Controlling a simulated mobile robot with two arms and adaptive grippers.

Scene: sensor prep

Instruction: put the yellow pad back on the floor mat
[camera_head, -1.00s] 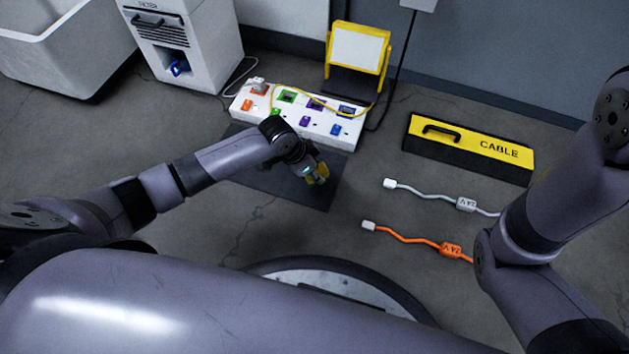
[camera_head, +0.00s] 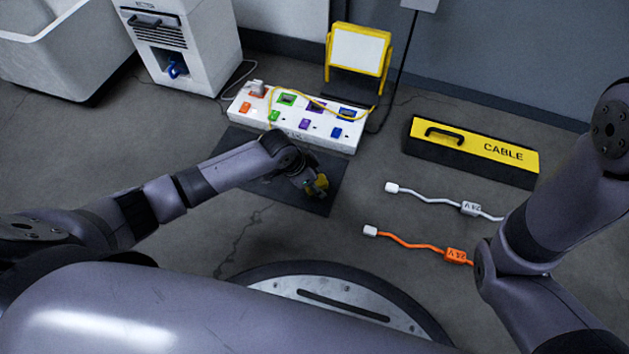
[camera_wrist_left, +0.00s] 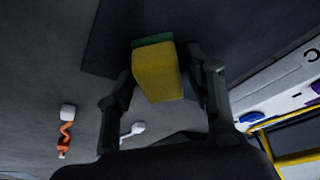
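The yellow pad (camera_head: 322,183), with a green side, is at the fingertips of my left gripper (camera_head: 313,184), over the dark floor mat (camera_head: 332,170). In the left wrist view, the pad (camera_wrist_left: 158,78) sits between the two fingers of the left gripper (camera_wrist_left: 162,68). A gap shows between the pad and the finger on the right; the finger on the left is close to its edge. The gripper looks open around the pad. Whether the pad's underside rests on the mat cannot be told. My right arm shows at the right edge, but its gripper is out of view.
A white power strip (camera_head: 346,143) with coloured switches lies along the mat's back edge, with a yellow-framed lamp (camera_head: 358,50) behind. A CABLE box (camera_head: 470,152), a white cable (camera_head: 430,196) and an orange cable (camera_head: 408,240) lie to the right. Floor between mat and cables is clear.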

